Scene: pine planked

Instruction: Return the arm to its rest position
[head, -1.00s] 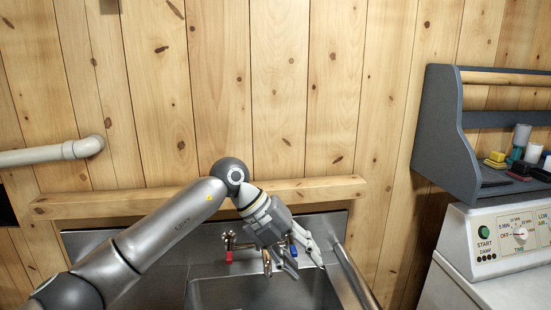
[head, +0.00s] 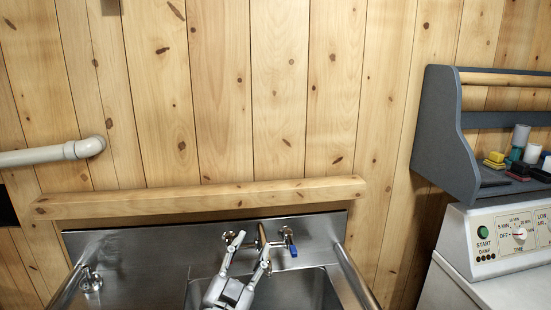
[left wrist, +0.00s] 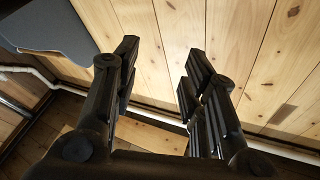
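My left gripper (head: 248,256) shows at the bottom middle of the head view, over the steel sink, with its light grey fingers pointing up the picture. The fingers are spread apart with nothing between them. Most of the left arm is below the picture's edge. My right gripper is in neither view.
The sink basin (head: 300,290) lies beneath a tap (head: 262,236) with a blue handle (head: 289,240); the red handle is hidden. A wooden ledge (head: 200,199) runs above. A grey shelf (head: 440,135) and a white machine (head: 500,245) stand at right.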

